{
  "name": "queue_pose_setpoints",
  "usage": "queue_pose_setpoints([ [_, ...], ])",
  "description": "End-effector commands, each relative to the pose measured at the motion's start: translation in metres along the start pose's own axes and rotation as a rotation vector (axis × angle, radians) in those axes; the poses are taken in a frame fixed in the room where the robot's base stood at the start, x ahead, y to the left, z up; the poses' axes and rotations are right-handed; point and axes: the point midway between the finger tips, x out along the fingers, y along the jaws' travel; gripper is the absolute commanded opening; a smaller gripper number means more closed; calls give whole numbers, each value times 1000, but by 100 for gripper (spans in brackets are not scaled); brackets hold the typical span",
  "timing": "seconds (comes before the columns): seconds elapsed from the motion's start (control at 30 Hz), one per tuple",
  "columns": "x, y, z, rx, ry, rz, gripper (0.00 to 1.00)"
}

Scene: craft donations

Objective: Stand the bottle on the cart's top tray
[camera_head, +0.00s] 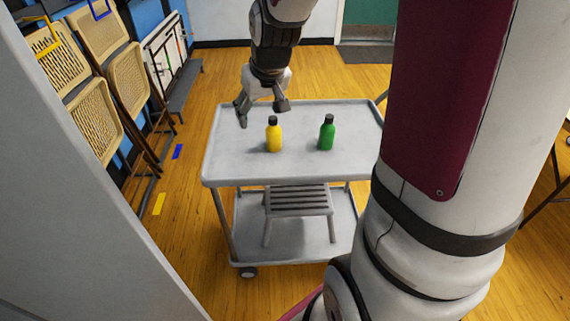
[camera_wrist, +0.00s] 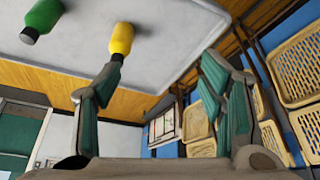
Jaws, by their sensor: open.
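A yellow bottle (camera_head: 273,136) with a black cap stands upright on the top tray (camera_head: 230,168) of the grey cart. A green bottle (camera_head: 326,134) with a black cap stands upright to its right on the same tray. My gripper (camera_head: 262,115) is open and empty, over the tray's left part, just above and behind the yellow bottle. The green bottle (camera_wrist: 42,17) is at the upper left there, outside the fingers.
The cart's lower shelf (camera_head: 250,240) holds a grey slatted stool (camera_head: 298,202). Folded chairs (camera_head: 112,70) lean against the blue wall at left. Blue and yellow tape marks (camera_head: 159,204) lie on the wooden floor. The tray around the bottles is clear.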

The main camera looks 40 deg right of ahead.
Motion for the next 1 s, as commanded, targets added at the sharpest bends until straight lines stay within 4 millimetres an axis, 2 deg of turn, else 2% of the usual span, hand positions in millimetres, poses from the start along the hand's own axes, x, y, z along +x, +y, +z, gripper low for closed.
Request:
queue_pose_setpoints([
  [0.03, -24, -13, 9, -20, -1, -4, 64],
  [0.2, -86, -45, 54, -65, -37, -22, 64],
  [0.4, -145, -68, 120, -106, -75, -46, 64],
  [0.5, -166, -73, 153, -122, -93, -59, 64],
  [0.6, -178, -75, 180, -134, -109, -69, 64],
  [0.7, -186, -75, 198, -142, -121, -76, 64],
  [0.8, -189, -75, 206, -144, -128, -79, 64],
  [1.0, -189, -75, 208, -144, -131, -80, 64],
])
